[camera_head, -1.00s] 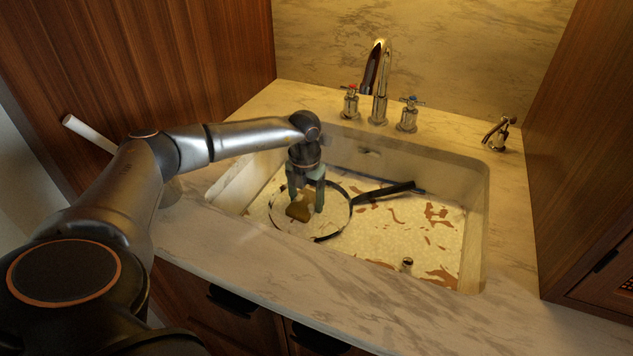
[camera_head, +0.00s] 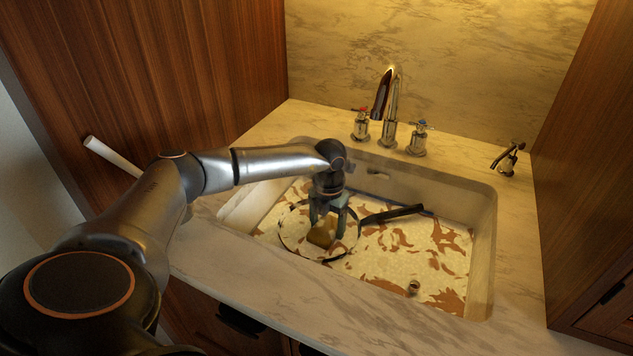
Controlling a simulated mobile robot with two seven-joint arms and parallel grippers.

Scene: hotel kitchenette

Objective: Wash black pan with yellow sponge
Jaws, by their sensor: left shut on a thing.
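The black pan (camera_head: 289,240) lies in the left part of the sink (camera_head: 487,225). Its dark rim shows as a ring, and its black handle (camera_head: 391,214) points right. The pan's inside looks pale with brown patches, much like the sink floor. My left gripper (camera_head: 325,232) points down inside the pan's ring and is shut on the yellow sponge (camera_head: 320,236). The sponge looks brownish yellow and sits low between the fingers, at or just above the pan's surface. I cannot tell whether they touch. My right gripper is not in view.
Brown patches cover much of the sink floor around a small drain (camera_head: 413,287). A faucet (camera_head: 389,110) with two taps stands behind the sink, and a small spout (camera_head: 508,158) stands at the back right. Wooden panels bound both sides. The front counter (camera_head: 330,300) is clear.

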